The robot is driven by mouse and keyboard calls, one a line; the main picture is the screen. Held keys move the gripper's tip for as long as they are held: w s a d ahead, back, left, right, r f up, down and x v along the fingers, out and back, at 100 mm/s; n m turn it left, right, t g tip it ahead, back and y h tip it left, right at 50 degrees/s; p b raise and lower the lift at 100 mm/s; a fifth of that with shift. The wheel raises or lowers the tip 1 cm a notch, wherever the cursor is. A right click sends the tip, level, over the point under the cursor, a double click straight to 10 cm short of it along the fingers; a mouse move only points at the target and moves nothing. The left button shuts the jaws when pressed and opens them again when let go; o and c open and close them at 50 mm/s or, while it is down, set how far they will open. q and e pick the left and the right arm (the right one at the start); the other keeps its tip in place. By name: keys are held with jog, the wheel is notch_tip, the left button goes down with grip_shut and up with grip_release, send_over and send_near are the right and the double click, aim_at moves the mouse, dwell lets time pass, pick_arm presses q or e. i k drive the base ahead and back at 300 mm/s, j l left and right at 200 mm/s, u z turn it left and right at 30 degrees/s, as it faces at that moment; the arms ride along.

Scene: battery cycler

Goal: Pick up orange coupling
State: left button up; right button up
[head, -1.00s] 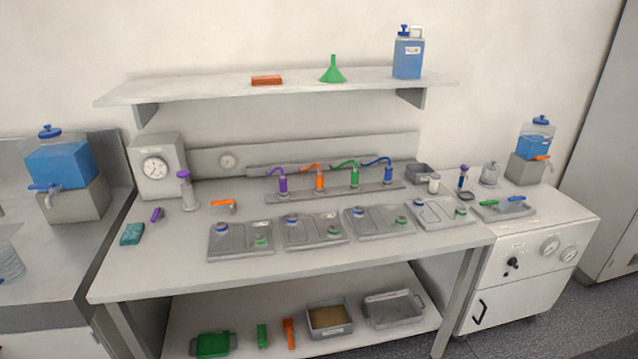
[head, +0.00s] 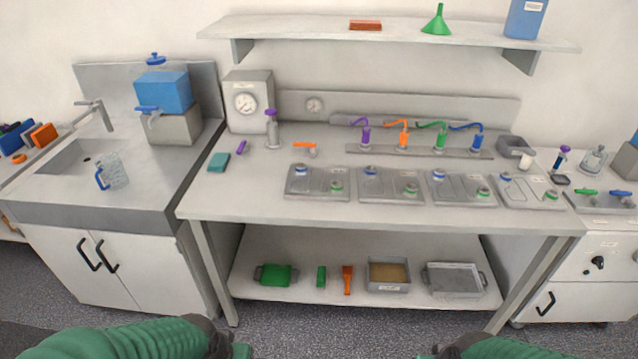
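An orange piece with a pale body (head: 306,148) lies on the bench top, left of centre, behind the left tray. An orange fitting with an orange hose (head: 403,136) stands upright in the rack at the back of the bench, between a purple and a green one. I cannot tell for sure which of the two is the coupling. My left gripper (head: 241,351) and my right gripper (head: 427,355) show only in part at the bottom edge, far in front of and below the bench top. Their fingers are mostly cut off and nothing held is visible.
Several grey trays (head: 318,190) line the front of the bench. A purple-topped bottle (head: 272,131), a teal block (head: 218,162) and a purple piece (head: 241,147) are near the orange piece. A shelf (head: 290,30) overhangs the back. A sink counter (head: 150,195) stands left.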

aim_at(404, 134)
jog(key=i+l+u, duration=0.3)
jog(key=i+l, duration=0.15)
jog(key=l, duration=0.15)
jog(key=i+l+u, duration=0.15)
jog(key=l, duration=0.15)
jog(key=i+l+u, duration=0.15)
jog(key=l, duration=0.2)
jog(key=i+l+u, duration=0.2)
jog(key=l, duration=0.2)
jog(key=i+l+u, duration=0.25)
jog(key=i+l, duration=0.4)
